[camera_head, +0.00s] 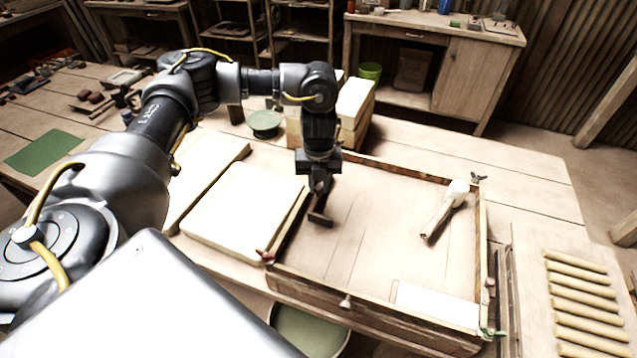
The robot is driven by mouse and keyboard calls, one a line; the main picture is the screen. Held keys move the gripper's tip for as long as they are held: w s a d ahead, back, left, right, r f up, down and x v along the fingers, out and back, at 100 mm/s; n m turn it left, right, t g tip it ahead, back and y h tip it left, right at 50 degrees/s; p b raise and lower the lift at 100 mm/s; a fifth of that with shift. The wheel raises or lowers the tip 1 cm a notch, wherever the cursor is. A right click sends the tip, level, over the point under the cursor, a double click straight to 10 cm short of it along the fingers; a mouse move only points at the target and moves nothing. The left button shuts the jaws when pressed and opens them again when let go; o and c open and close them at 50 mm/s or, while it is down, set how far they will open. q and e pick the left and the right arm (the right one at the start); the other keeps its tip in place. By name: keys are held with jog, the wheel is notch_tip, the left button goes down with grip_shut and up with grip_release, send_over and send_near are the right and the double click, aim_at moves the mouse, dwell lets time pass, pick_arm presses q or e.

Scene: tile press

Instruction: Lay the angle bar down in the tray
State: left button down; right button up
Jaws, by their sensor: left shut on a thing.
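My left gripper (320,186) points down over the left part of the shallow wooden tray (380,322). It is shut on a short dark bar, which looks like the angle bar (320,217). The bar hangs at the fingertips, inside the tray's rim as seen from here. I cannot tell whether it touches the tray floor. The fingers hide part of its upper end. My right gripper is not in view.
In the tray lie a white-headed wooden tool (445,208) at the right and a white slab (437,305) at the front right. Pale slabs (240,212) lie left of the tray. Several rollers (580,295) lie at the right. The tray's middle is clear.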

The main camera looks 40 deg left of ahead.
pick_arm(q)
jog(key=shift+f, duration=0.2)
dwell(0.4)
jog(key=c, duration=1.2)
grip_release()
jog(key=shift+o, duration=0.2)
notch_tip(320, 180, up, 11)
jog(key=shift+f, duration=0.1)
